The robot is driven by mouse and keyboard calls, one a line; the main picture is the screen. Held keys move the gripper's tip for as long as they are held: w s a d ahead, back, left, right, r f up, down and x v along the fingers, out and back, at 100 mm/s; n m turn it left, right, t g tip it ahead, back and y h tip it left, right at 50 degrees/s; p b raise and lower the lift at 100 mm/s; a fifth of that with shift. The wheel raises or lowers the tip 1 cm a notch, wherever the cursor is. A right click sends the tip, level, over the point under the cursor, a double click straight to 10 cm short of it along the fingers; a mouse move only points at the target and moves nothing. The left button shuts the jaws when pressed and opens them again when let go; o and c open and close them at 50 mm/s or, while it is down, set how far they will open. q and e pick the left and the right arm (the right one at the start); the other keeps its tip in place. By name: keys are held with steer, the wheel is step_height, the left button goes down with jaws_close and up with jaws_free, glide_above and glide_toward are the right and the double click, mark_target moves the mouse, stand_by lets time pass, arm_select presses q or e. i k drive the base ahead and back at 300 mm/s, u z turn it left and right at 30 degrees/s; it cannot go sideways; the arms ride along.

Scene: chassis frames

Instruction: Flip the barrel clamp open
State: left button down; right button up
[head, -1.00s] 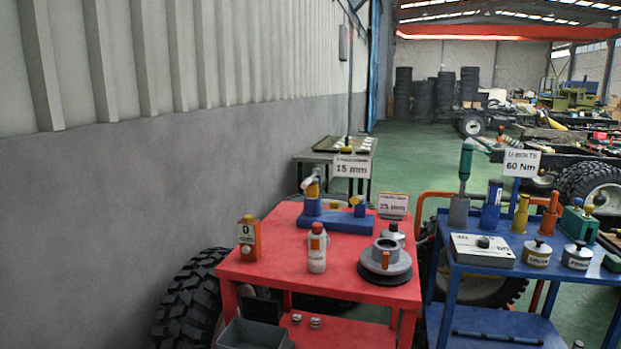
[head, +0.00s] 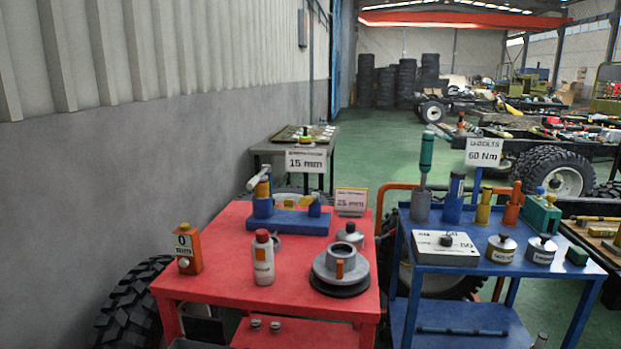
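A blue fixture (head: 290,226) stands near the back of the red table. Its left blue post carries an orange-yellow piece and a pale lever (head: 258,178) that slants up to the right. A second blue post with a yellow part (head: 315,206) stands at its right end. This fixture looks like the one with the barrel clamp, but the clamp is too small to tell shut from open. Neither of my grippers shows in the head view.
The red table (head: 205,275) also holds an orange counter box (head: 187,249), a white bottle with a red cap (head: 263,258), a grey round flange (head: 340,268) and a lidded pot (head: 350,235). A blue cart (head: 440,260) with tools stands to the right. A wall runs along the left.

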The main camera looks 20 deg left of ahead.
mark_target(267, 168)
steer(key=z, duration=0.05)
steer(key=i, duration=1.05)
steer(key=u, duration=0.65)
